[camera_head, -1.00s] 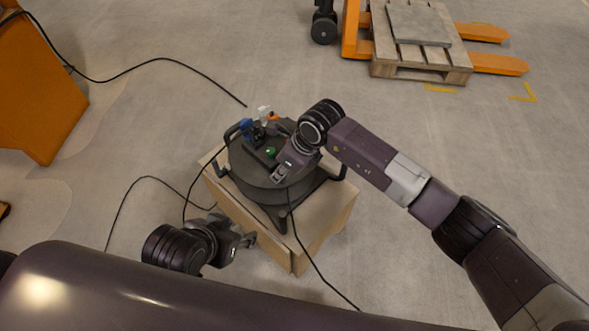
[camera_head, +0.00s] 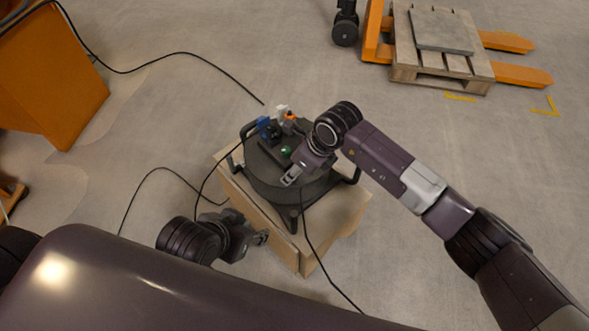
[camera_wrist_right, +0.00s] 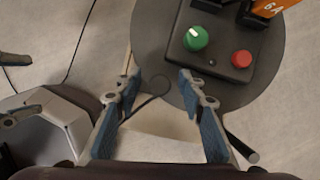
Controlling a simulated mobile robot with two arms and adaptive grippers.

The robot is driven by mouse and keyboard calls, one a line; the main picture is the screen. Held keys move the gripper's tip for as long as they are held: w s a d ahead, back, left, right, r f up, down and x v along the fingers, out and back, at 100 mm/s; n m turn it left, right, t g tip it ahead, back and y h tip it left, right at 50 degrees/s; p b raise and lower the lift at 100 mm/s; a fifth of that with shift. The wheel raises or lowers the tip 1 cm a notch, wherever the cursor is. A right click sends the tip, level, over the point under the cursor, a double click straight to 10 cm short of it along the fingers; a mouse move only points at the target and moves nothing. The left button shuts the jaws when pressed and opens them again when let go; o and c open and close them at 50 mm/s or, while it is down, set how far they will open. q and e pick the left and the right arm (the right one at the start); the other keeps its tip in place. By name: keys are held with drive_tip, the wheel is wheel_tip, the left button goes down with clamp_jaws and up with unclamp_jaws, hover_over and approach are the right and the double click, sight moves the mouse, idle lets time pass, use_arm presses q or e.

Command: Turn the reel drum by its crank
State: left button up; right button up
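The reel drum (camera_head: 262,181) is a dark round drum in a black tubular frame on a wooden box. A control box with a green knob (camera_wrist_right: 195,40) and a red button (camera_wrist_right: 242,58) sits on its top. I cannot pick out the crank in either view. My right gripper (camera_head: 291,177) is over the near part of the drum. In the right wrist view its two blue-padded fingers are apart and empty, beside the drum's rim (camera_wrist_right: 160,45). My left gripper (camera_head: 262,238) is low, at the box's near left side, apart from the drum; its opening is too small to judge.
The wooden box (camera_head: 312,240) carries the drum, and black cables run over it and the floor. An orange cabinet (camera_head: 50,80) stands at the left. A pallet (camera_head: 440,75) on an orange pallet truck is at the back right.

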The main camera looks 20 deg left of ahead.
drive_tip(key=v, duration=1.1)
drive_tip(key=shift+r, duration=0.35)
drive_tip(key=shift+d, duration=0.1)
